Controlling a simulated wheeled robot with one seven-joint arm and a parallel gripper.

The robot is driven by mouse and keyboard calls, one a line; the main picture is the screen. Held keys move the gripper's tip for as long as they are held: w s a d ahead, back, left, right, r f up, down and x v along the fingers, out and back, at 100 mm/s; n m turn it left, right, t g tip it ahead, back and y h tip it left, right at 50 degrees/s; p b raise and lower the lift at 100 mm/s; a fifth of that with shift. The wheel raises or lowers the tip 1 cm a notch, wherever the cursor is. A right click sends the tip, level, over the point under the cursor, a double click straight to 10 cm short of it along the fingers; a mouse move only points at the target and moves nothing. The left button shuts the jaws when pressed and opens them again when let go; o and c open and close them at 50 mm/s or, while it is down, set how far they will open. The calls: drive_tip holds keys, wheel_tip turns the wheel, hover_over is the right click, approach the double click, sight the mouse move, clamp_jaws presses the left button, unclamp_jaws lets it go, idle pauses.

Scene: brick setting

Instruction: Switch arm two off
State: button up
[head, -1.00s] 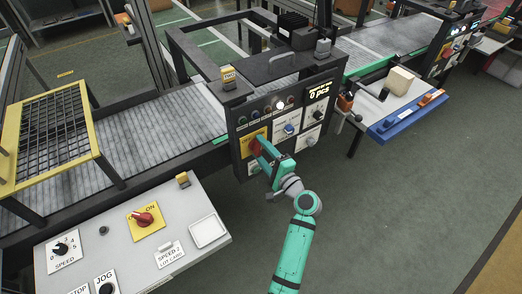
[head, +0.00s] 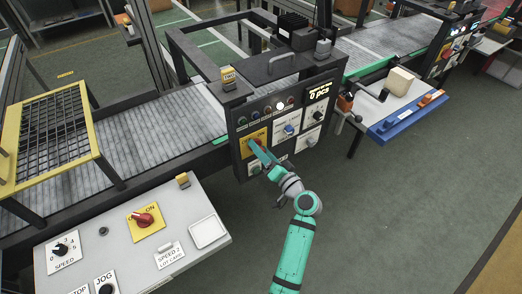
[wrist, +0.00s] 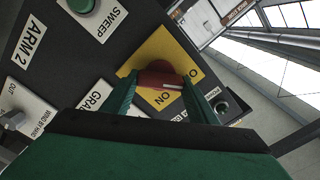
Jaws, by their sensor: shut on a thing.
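My gripper (head: 257,146) reaches the front of the dark control panel (head: 232,125) in the head view. In the wrist view, its two green fingers (wrist: 160,95) are shut on a red rotary knob (wrist: 156,76), one on each side. A white mark shows on the knob's lower right. An ARM 2 label (wrist: 30,40) is on the same panel. In the head view, the fingers hide most of the knob on its yellow plate (head: 247,138).
A green SWEEP button (wrist: 82,5) and other switches surround the knob. A grey desk panel (head: 110,215) with another red knob (head: 144,219) stands at left. A conveyor (head: 150,128) runs behind. A side shelf with a blue edge (head: 405,120) is at right. Floor at lower right is clear.

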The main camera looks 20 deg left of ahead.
drive_tip(key=shift+d+n, duration=0.25)
drive_tip(key=shift+n, duration=0.35)
drive_tip(key=shift+w, duration=0.1)
drive_tip(key=o, duration=1)
drive_tip(key=shift+o, duration=0.2)
drive_tip(key=shift+a, duration=0.15)
drive_tip(key=v, duration=1.1)
